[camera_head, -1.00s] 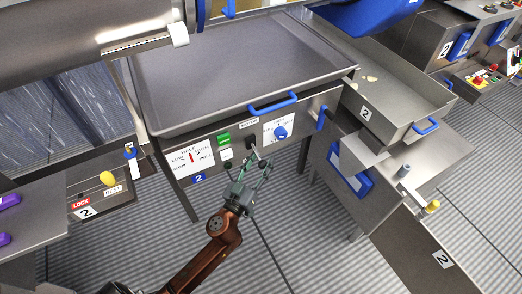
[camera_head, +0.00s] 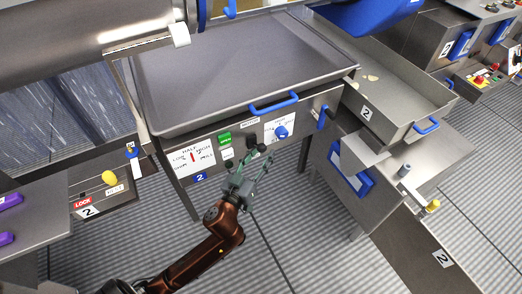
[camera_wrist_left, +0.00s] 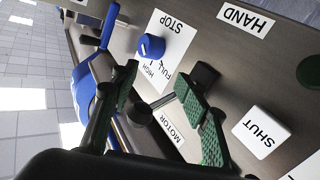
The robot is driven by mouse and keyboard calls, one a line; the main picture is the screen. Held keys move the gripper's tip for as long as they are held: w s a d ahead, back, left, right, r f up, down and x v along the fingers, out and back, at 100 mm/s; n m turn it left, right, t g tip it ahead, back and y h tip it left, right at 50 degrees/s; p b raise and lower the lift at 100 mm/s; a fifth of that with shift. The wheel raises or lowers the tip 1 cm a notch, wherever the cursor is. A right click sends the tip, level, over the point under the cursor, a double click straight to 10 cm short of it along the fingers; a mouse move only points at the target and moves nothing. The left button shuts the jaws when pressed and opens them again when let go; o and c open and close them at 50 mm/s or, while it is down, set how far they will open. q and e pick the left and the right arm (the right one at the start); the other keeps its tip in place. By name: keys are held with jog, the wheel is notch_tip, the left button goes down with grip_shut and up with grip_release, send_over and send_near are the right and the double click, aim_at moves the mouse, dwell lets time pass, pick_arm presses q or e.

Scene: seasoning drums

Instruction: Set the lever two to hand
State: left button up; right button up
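The front panel (camera_head: 305,110) below the big tray carries a blue "2" tag (camera_head: 200,177). On it a black lever (camera_wrist_left: 205,75) shows in the wrist view, near the MOTOR label (camera_wrist_left: 170,121) and below the HAND label (camera_wrist_left: 246,21). The lever also shows in the head view (camera_head: 251,140). My left gripper (camera_head: 256,165) is at the panel by the lever. My right gripper is not in view.
A blue dial (camera_wrist_left: 151,46) and a round black knob (camera_wrist_left: 138,113) sit close to the fingers. A white SHUT button (camera_wrist_left: 262,132) is to the right. The blue tray handle (camera_head: 273,103) juts out above the panel. The floor in front is clear.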

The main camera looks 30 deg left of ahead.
pick_arm(q)
jog(key=r, duration=0.1)
jog(key=s+r, duration=0.1)
jog(key=r, duration=0.1)
jog(key=shift+s+a+p, duration=0.1)
jog(key=shift+a+p, duration=0.1)
jog(key=shift+p, duration=0.1)
jog(key=s+r+p, duration=0.2)
jog(key=s+p, duration=0.1)
jog(key=s, duration=0.3)
jog(key=shift+a+r+p, duration=0.2)
jog(key=shift+a+p, duration=0.15)
jog(key=shift+a, duration=0.1)
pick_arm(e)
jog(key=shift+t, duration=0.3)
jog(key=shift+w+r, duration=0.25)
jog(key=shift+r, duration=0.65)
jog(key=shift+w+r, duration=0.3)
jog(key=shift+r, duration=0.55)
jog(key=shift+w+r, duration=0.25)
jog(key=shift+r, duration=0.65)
pick_arm(q)
jog(key=shift+s, duration=0.1)
